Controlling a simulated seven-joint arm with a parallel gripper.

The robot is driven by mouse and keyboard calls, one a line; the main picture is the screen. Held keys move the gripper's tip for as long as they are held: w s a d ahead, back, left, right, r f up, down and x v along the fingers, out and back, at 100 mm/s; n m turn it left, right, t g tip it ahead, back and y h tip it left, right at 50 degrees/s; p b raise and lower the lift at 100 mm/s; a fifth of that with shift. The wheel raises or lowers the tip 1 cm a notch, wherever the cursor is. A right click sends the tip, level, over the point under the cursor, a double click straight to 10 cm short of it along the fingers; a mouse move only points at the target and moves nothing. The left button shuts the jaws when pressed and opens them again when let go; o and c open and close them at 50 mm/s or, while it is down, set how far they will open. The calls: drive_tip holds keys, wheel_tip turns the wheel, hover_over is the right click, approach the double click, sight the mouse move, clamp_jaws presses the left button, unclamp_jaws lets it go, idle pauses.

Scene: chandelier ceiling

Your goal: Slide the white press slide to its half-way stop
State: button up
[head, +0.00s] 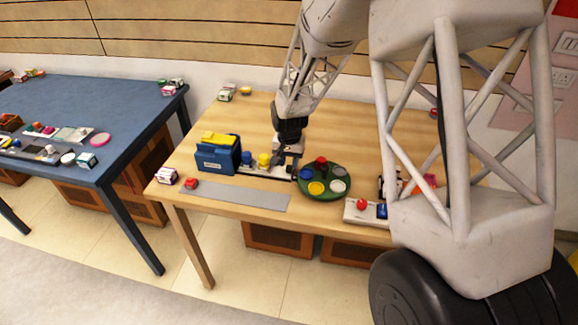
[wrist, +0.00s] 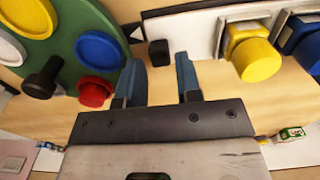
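In the head view my gripper (head: 291,157) is low over the table, at the right end of the pale strip (head: 262,171). A blue press box with a yellow top (head: 217,152) stands at its left end.
A green round board (head: 323,194) with coloured discs lies close to the right of my gripper. A white board with a red button (head: 362,205) is farther right. A grey strip (head: 240,198) lies along the table's front. Small boxes sit on the table (head: 190,128).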

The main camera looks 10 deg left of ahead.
drive_tip(key=shift+f, duration=1.2)
clamp_jaws()
